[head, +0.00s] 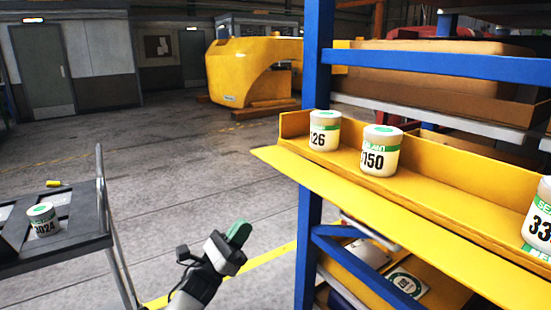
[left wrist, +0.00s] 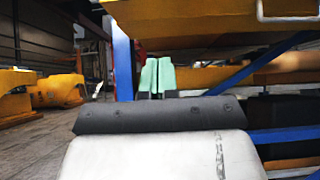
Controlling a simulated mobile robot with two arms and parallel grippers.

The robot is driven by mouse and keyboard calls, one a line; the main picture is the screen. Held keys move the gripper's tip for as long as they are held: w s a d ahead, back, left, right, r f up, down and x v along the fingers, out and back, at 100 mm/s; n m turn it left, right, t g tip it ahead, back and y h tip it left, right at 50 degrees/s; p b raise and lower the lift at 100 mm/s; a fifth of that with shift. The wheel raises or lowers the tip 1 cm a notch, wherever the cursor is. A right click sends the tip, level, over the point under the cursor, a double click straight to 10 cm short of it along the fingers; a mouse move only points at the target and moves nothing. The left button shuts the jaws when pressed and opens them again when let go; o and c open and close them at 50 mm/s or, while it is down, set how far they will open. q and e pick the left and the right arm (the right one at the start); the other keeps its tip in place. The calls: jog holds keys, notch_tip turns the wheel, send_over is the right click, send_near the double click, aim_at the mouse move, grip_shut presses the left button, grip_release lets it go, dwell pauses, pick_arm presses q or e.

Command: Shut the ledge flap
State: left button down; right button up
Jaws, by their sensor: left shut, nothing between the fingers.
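The yellow ledge flap (head: 390,215) runs along the front of the yellow shelf ledge (head: 290,124) on the blue rack. It is open, sloping outward and down from the ledge. My left gripper (head: 238,232), with green fingertips, is shut and empty. It is left of the flap and lower in the picture, apart from it. In the left wrist view the fingertips (left wrist: 157,75) are together, below a yellow panel (left wrist: 200,20) that looks like the flap's underside. My right gripper is not in view.
White cans with green labels stand on the ledge: one (head: 323,131), another (head: 381,150) and a third (head: 539,215) at the right edge. A blue post (head: 313,60) stands at the rack's left end. A cart (head: 75,248) holds another can (head: 43,220) at left.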

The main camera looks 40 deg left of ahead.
pick_arm(q)
jog(key=p, duration=0.5)
send_near(277, 164)
jog(key=w+r, duration=0.2)
jog(key=w, duration=0.1)
jog(key=w+d, duration=0.1)
jog(key=w, duration=0.1)
jog(key=shift+r, duration=1)
jog(key=shift+p, duration=0.3)
